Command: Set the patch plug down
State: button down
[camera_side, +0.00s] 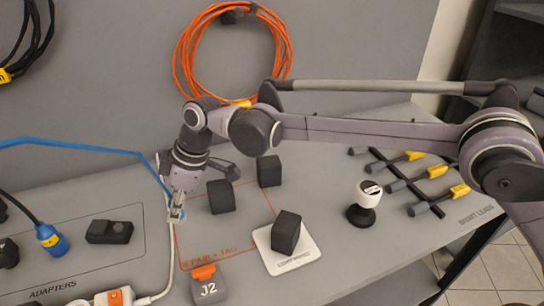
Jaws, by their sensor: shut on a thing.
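My gripper (178,200) points down above the left edge of the orange-outlined "REPAIR + TAG" area. It is shut on the small pale patch plug (175,214), which is mostly hidden by the fingers. A blue cable (75,145) runs in from the left edge of the picture and bends down to the gripper. I cannot tell whether the plug touches the bench.
Dark blocks (220,197) (269,171) stand right of the gripper; another dark block (285,232) is on a white pad (308,262). A grey "J2" block (209,288) is in front. Left are a white cable (171,245), a black box (110,232) and a blue connector (51,240).

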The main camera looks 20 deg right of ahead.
jog(key=shift+s+a+f, duration=0.2)
jog(key=shift+a+f, duration=0.55)
jog(key=shift+a, duration=0.2)
jog(key=shift+f, duration=1.9)
jog(key=c, duration=1.1)
grip_release()
jog(key=shift+f, duration=0.1)
jog(key=shift+c, duration=0.2)
